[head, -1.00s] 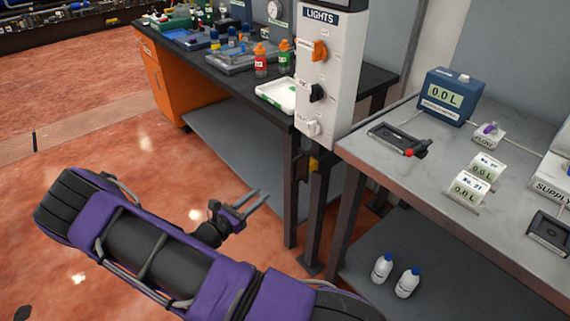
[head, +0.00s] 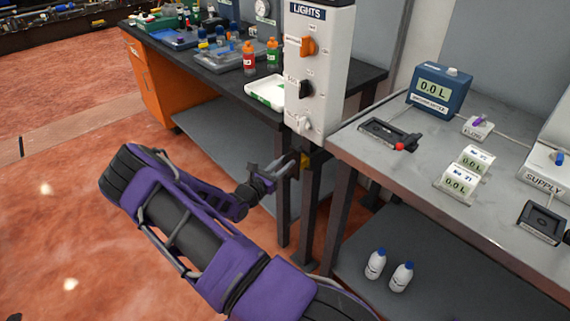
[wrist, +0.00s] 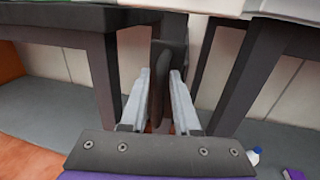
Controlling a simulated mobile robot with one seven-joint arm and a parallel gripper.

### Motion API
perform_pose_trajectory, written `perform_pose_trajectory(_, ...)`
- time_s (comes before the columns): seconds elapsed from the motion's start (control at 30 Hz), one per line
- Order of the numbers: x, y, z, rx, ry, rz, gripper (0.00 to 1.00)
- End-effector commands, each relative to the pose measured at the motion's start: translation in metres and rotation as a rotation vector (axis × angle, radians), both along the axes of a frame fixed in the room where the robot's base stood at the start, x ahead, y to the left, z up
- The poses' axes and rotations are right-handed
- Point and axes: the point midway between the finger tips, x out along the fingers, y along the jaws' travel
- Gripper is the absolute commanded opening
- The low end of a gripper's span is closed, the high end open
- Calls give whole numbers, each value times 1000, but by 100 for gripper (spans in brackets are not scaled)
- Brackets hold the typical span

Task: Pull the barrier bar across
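My gripper (head: 282,171) is at the gap between the two benches, just below the white LIGHTS panel (head: 317,75). In the wrist view my gripper (wrist: 161,75) is open, its two pale fingers apart. A dark upright bar-like piece (wrist: 168,55) shows between and beyond the fingertips; I cannot tell whether they touch it or whether it is the barrier bar. No bar across the gap can be clearly made out.
The dark bench (head: 216,68) with bottles and trays stands left, the grey bench (head: 430,190) with meters right. Their legs and lower shelves flank my gripper. Two white bottles (head: 388,270) stand on the right lower shelf. Red floor is open at left.

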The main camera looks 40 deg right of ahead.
Motion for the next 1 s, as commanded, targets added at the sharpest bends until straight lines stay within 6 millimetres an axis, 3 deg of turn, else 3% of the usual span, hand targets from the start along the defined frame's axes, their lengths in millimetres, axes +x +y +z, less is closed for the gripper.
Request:
perform_pose_trajectory(0.33, 1, -5, 0, 0, -1, 0, 30)
perform_pose_trajectory(0.5, 1, -4, 0, 0, 0, 0, 1)
perform_pose_trajectory(1.0, 1, -4, 0, 0, 0, 0, 0)
